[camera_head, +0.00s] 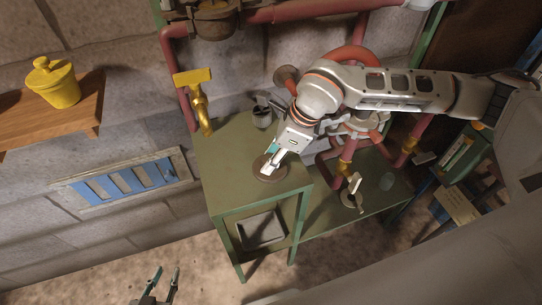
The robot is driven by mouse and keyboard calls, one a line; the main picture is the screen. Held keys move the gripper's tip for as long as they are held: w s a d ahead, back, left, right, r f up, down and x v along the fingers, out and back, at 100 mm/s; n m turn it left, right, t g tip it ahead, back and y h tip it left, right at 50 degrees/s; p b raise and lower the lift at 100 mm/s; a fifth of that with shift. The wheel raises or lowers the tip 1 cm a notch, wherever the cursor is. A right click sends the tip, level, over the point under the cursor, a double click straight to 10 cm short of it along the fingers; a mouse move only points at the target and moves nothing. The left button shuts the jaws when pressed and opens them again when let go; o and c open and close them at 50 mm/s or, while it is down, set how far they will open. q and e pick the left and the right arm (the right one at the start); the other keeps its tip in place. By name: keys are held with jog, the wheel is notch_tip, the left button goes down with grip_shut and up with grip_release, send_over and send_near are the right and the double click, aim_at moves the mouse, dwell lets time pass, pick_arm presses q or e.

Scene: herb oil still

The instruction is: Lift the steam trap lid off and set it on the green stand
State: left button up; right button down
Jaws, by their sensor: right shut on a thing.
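A flat brown round lid (260,172) is at the top of the green stand (225,155), near the middle of its top surface. My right gripper (269,170) comes down from the upper right with its fingers at the middle of the lid, shut on it. The fingers and hand hide the grip point and part of the lid. I cannot tell whether the lid touches the stand or is slightly above it. My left gripper (166,276) is low in the view, left of the stand, open and empty.
A metal cup (262,117) stands at the back of the stand. Red pipes (300,12) run behind my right arm. A lower green shelf (340,215) holds a small fitting with a pale handle (354,185).

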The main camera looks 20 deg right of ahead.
jog(key=shift+f, duration=0.2)
jog(key=c, duration=1.5)
grip_release()
jog(key=shift+o, duration=0.2)
jog(key=v, duration=1.2)
